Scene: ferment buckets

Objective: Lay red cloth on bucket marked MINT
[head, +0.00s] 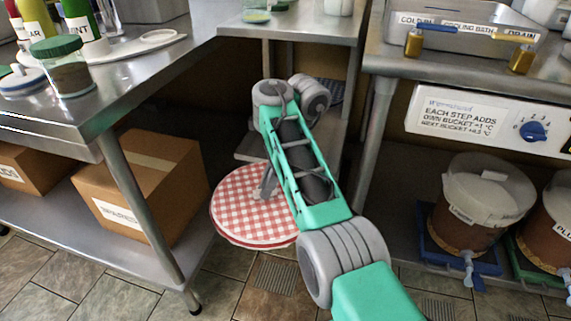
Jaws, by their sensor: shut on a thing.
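A round red-and-white checked cloth (236,218) shows in the head view, flat and level, left of my arm. My gripper (264,190) is partly hidden behind my arm links; its grey end meets the top of the cloth and is shut on it. What lies under the cloth is hidden. At the right, a lidded bucket (466,222) with brown contents stands on a blue stand; its label is too small to read. Another bucket (558,228) at the right edge has a label starting "PLU". I see no bucket that reads MINT.
A right-hand counter has a labelled metal bath (470,38) and a dial panel (485,118).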

